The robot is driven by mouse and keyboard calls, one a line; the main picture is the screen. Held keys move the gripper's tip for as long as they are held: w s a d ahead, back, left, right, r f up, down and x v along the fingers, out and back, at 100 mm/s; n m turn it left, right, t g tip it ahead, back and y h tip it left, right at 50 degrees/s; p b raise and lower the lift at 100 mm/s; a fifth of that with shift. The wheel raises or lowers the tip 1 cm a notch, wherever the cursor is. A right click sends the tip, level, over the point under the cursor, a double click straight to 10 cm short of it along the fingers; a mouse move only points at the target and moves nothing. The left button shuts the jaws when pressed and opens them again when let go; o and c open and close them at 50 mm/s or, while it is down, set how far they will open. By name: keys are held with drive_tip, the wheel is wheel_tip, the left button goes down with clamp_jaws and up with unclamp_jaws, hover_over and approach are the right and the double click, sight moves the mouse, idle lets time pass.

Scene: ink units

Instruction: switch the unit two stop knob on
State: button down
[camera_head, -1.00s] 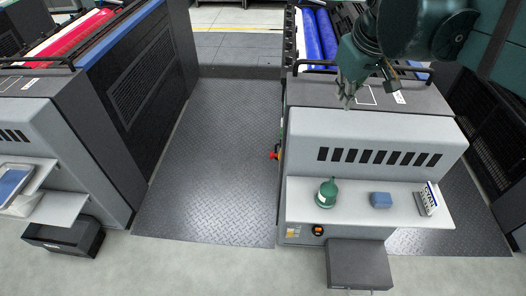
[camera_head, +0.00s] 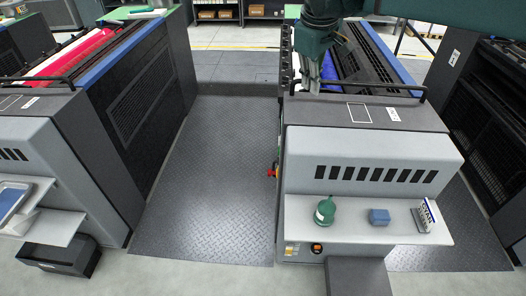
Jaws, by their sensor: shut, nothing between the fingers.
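The right-hand ink unit (camera_head: 375,150) is a grey machine with a blue roller partly hidden behind my arm. A red knob (camera_head: 273,172) sticks out from its left side, facing the walkway. A round dark knob with an orange ring (camera_head: 316,248) sits on its front, below the shelf. I cannot read which of these is the unit two stop knob or its setting. My gripper (camera_head: 313,88) is shut and empty, pointing down over the back left of this unit's top, well above and behind both knobs.
A grey box (camera_head: 358,278) stands in front. Another unit with a red roller (camera_head: 85,52) is at left. The metal-plate walkway (camera_head: 205,180) between is clear.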

sight(271, 173)
drive_tip(key=w+a+f+n+g+h+p, duration=0.15)
drive_tip(key=w+a+f+n, duration=0.35)
drive_tip(key=w+a, duration=0.65)
drive_tip(key=w+a+f+n+g+h+p, duration=0.15)
drive_tip(key=w+a+f+n, duration=0.25)
drive_tip(key=w+a+f, duration=0.5)
wheel_tip(271, 173, down, 40)
drive_tip(key=w+a, duration=0.1)
drive_tip(key=a, duration=0.1)
drive_tip(key=shift+a+y+b, duration=0.4)
drive_tip(key=d+f+b, duration=0.3)
drive_tip(key=d+f, duration=0.3)
drive_tip(key=f, duration=0.3)
drive_tip(key=shift+d+f, duration=0.2)
idle(0.5)
